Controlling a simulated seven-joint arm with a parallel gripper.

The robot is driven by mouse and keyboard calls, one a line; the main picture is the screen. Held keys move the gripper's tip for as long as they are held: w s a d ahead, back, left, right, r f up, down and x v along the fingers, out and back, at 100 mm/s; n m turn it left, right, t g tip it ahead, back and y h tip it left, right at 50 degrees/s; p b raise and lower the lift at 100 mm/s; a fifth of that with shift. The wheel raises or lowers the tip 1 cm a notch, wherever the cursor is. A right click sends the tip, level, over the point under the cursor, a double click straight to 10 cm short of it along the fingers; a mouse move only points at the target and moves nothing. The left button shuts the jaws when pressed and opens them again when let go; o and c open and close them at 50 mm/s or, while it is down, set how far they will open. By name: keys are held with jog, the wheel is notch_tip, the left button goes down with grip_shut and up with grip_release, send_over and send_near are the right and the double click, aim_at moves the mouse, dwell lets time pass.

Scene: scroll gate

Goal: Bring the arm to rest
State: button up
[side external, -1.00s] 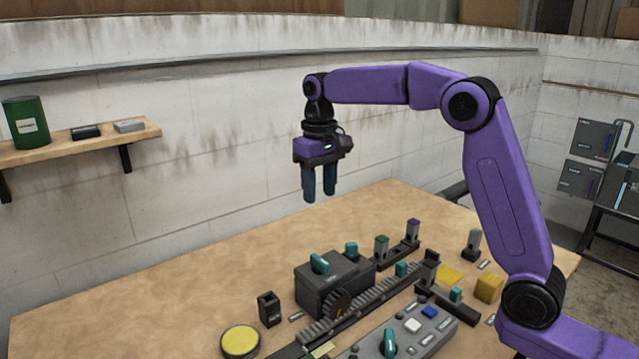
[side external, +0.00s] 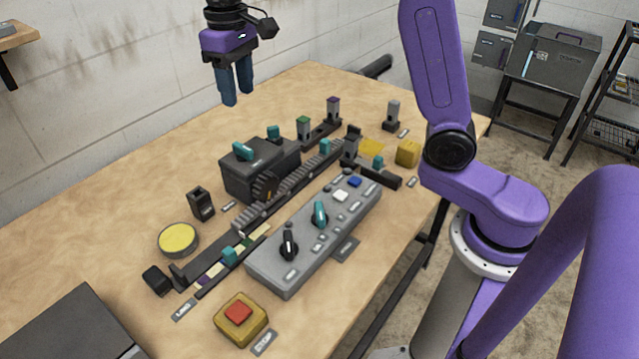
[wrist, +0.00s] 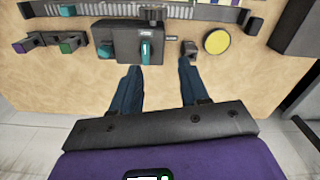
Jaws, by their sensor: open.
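My gripper (side external: 236,84) hangs with its fingers pointing down, well above the back of the wooden table (side external: 120,215). Its two dark blue fingers are apart and nothing is between them. In the wrist view my gripper (wrist: 160,88) shows the two fingers spread over bare wood. Beyond the fingertips there is a dark gearbox (wrist: 124,42) with a teal lever, and a round yellow pad (wrist: 217,41). My gripper touches none of these.
The gearbox (side external: 235,182) and a toothed rack stand mid-table. In front is a grey control panel (side external: 290,262) with knobs and buttons. A yellow block with a red button (side external: 240,313) sits near the front edge. The table's back left is bare.

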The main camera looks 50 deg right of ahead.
jog(key=s+d+f+n, duration=0.2)
jog(key=s+f+n, duration=0.1)
jog(key=s, duration=0.7)
jog(key=s+d+f+n, duration=0.2)
jog(key=s+f+n, duration=0.1)
jog(key=s, duration=0.8)
jog(key=s+d+f+n, duration=0.3)
jog(key=s+n, duration=0.1)
jog(key=s, duration=0.7)
jog(key=shift+f, duration=0.25)
